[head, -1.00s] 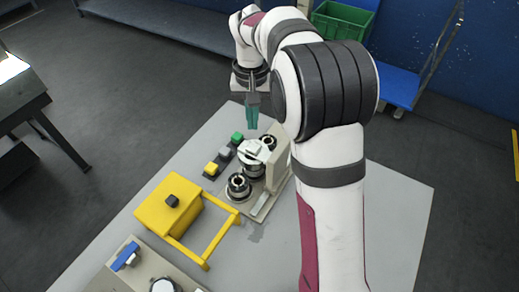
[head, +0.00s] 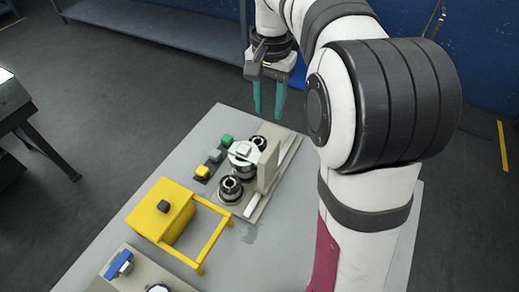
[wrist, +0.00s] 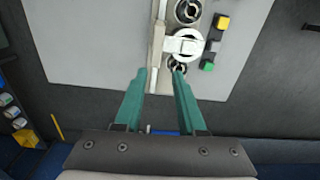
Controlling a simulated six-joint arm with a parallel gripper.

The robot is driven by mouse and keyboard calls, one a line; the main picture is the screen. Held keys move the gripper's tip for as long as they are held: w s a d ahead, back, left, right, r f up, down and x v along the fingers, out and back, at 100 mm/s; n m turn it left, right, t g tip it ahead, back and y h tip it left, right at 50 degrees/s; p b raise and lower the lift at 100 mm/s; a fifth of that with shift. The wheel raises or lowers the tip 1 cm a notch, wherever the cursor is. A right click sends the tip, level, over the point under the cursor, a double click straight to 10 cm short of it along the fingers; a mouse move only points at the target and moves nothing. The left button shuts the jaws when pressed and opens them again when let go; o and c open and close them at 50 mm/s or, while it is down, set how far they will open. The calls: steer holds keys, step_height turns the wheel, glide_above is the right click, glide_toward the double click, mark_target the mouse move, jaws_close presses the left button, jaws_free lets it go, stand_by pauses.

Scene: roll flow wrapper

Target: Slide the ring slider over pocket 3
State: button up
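My gripper (head: 269,108) hangs above the table's far edge with its teal fingers apart and nothing between them. In the wrist view the open fingertips (wrist: 160,72) point toward the wrapper machine. The machine is a beige base with an upright plate (head: 268,165), a near black spool (head: 230,188), a far black spool (head: 260,142) and a white-topped round part (head: 243,153). The white-topped part also shows in the wrist view (wrist: 184,45). My gripper is apart from all of it. I cannot make out which part is the ring slider, or pocket 3.
Green (head: 227,139), grey (head: 215,155) and yellow (head: 202,172) buttons stand left of the machine. A yellow box (head: 165,215) with an open frame sits nearer. Another beige fixture with a blue block (head: 118,265) is at lower left. The grey table (head: 205,135) has bare room around them.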

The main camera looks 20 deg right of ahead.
mark_target(269, 150)
steer(key=shift+o, duration=1)
steer(key=shift+s+d+f+m, duration=0.1)
steer(key=shift+s+d+m, duration=0.05)
steer(key=shift+s+m, duration=0.15)
step_height(269, 150, down, 15)
steer(key=shift+f, duration=0.1)
steer(key=shift+c, duration=0.3)
jaws_close()
steer(key=s+a, duration=0.6)
